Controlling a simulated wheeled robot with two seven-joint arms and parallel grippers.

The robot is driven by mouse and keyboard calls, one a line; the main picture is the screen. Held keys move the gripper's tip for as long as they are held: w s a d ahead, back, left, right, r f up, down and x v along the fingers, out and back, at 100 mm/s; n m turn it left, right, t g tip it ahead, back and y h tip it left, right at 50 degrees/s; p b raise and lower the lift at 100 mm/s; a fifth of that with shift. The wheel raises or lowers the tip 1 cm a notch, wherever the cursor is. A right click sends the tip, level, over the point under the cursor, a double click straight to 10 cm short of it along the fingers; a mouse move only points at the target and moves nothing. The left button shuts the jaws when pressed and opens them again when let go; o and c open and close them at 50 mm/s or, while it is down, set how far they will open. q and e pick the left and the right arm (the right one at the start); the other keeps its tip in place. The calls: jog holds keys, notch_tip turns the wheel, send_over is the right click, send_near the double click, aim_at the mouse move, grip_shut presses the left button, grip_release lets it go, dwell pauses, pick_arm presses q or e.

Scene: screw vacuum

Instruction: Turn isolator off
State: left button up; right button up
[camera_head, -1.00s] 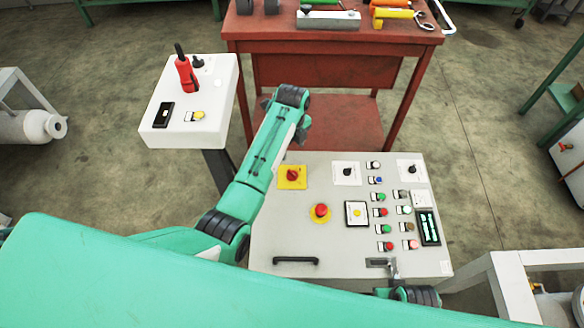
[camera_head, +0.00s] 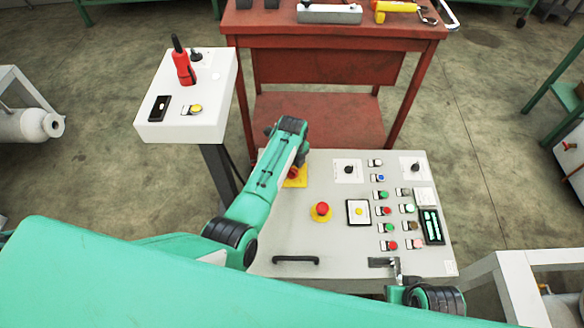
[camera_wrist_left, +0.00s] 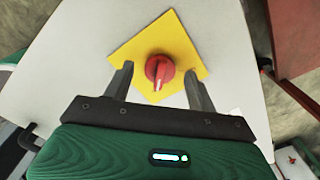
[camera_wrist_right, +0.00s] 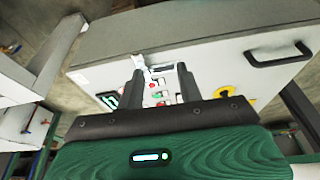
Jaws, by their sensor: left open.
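The isolator is a red rotary knob (camera_wrist_left: 158,70) on a yellow square plate (camera_head: 298,180) at the upper left of the grey control panel (camera_head: 290,230). In the head view my left arm hides much of it. My left gripper (camera_wrist_left: 158,75) is open, with its fingers apart on either side of the knob. I cannot tell whether they touch it. The knob's grip bar points roughly toward the gripper body in the left wrist view. My right gripper (camera_wrist_right: 160,72) is open at the panel's front edge, with a small metal latch (camera_head: 383,262) nearby.
A red emergency button (camera_head: 321,210) on a yellow disc sits near the isolator. Several coloured buttons and two black selectors fill the panel's right side. A black handle (camera_head: 296,260) lies at its front. A white pedestal box (camera_head: 190,120) stands left; a red workbench (camera_head: 330,32) stands behind.

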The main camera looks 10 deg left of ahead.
pick_arm(q)
jog(key=c, duration=1)
jog(key=shift+r, duration=0.1)
